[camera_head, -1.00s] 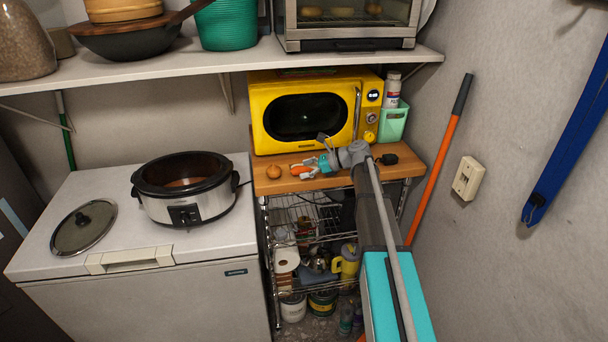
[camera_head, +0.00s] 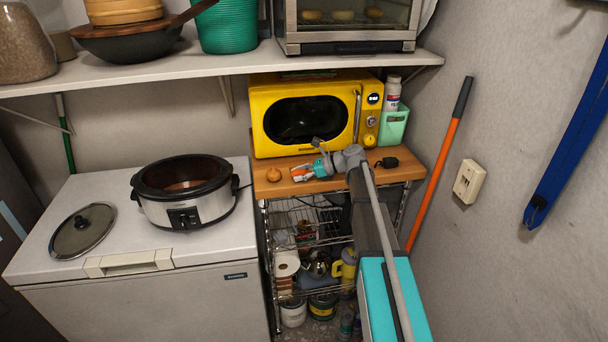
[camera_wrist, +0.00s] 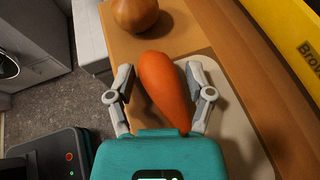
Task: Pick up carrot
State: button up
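The orange carrot (camera_wrist: 164,84) lies on a pale board (camera_wrist: 245,145) on the wooden top in the wrist view, its broad end toward the onion. My gripper (camera_wrist: 161,72) is around it, one finger on each side. Narrow gaps seem to show between the fingers and the carrot, so it looks open. The carrot's narrow end runs toward the teal gripper body and is partly hidden. In the head view my gripper (camera_head: 302,173) is small, low over the wooden top, and hides most of the carrot.
A brown onion (camera_wrist: 134,12) sits just beyond the carrot. The yellow microwave (camera_head: 305,115) stands behind on the wooden top (camera_head: 335,176). A slow cooker (camera_head: 190,200) is on the white chest to the left. A dark object (camera_head: 387,162) lies right of my arm.

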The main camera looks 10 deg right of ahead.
grip_shut()
jog(key=shift+r, duration=0.2)
notch_tip(320, 180, up, 2)
jog(key=p, duration=0.2)
jog(key=shift+r+p, duration=0.1)
jog(key=shift+p, duration=0.2)
jog(key=s+a+r+p, duration=0.5)
jog(key=s+r+p, duration=0.5)
jog(key=s, duration=0.3)
jog(key=shift+r, duration=0.2)
dwell(0.4)
